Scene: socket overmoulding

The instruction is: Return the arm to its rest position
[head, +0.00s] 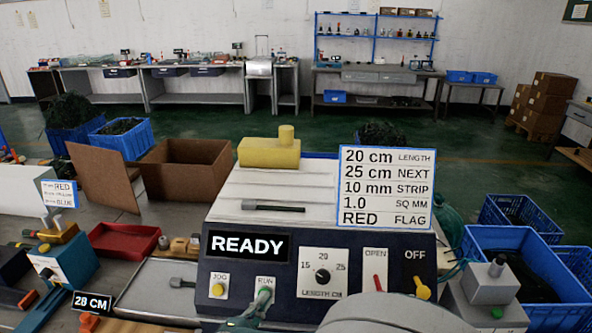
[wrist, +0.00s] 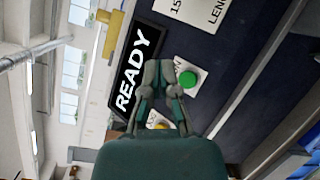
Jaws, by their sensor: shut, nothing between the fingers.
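My gripper (head: 264,294) is in front of the dark control panel (head: 222,271), by the RUN label, and hides the RUN button in the head view. In the wrist view my gripper (wrist: 159,68) is shut and empty, its fingertips together. The green RUN button (wrist: 188,79) shows just right of the fingertips there. I cannot tell whether they touch the panel. The READY display (wrist: 136,70) is lit left of the fingers. Part of my grey arm (head: 380,313) crosses the bottom of the head view.
The length dial (head: 322,275), red OPEN switch (head: 378,283) and yellow OFF lever (head: 421,288) stand on the panel right of the gripper. A red tray (head: 124,240) and cardboard box (head: 185,165) lie left. Blue crates (head: 530,262) stand right.

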